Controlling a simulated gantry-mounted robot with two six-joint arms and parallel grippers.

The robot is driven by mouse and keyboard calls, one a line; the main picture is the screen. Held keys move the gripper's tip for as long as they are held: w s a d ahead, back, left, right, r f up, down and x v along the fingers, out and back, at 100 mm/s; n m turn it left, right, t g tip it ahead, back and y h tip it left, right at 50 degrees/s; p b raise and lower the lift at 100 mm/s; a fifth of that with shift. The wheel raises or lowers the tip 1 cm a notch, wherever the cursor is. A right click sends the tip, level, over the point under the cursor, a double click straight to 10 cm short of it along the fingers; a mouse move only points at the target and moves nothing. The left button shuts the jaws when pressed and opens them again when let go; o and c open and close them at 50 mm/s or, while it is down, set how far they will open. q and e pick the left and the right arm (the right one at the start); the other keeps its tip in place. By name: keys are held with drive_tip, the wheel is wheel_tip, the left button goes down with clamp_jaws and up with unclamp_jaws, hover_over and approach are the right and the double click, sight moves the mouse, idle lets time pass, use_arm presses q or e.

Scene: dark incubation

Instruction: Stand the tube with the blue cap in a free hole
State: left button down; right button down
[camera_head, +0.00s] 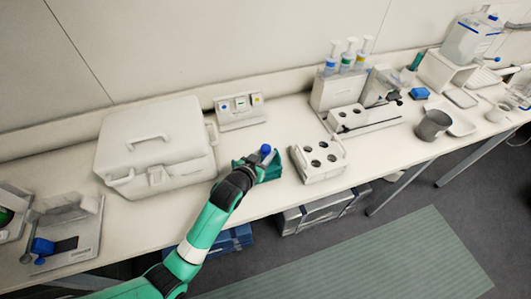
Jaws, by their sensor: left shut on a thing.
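A blue cap (266,149) shows at the tip of my left gripper (256,163). My left gripper is shut on the tube with the blue cap; the tube's body is mostly hidden by the gripper. They are near the bench's front half, just left of a white rack (299,166). The rack has several dark round holes in its top, and I see no tube standing in them. My right gripper is not in view.
A white lidded box (155,140) stands left of the gripper. A small panel with colored buttons (240,110) is behind it. A dispenser stand (336,92) with several pump bottles and a grey metal cup (434,125) are to the right.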

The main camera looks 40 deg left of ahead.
use_arm(q)
drive_tip(key=c, duration=0.5)
unclamp_jaws()
drive_tip(key=shift+f, duration=0.1)
drive_tip(key=shift+r+p, duration=0.3)
drive_tip(key=shift+r, duration=0.05)
drive_tip(key=shift+r+p, duration=0.5)
drive_tip(key=shift+r, duration=0.15)
drive_tip(key=v, duration=0.5)
drive_tip(key=shift+s+d+f, duration=0.1)
drive_tip(key=shift+s+f, duration=0.1)
drive_tip(key=p+v, duration=0.2)
drive_tip(key=v, duration=0.4)
drive_tip(key=shift+s, duration=0.25)
drive_tip(key=shift+r, duration=0.1)
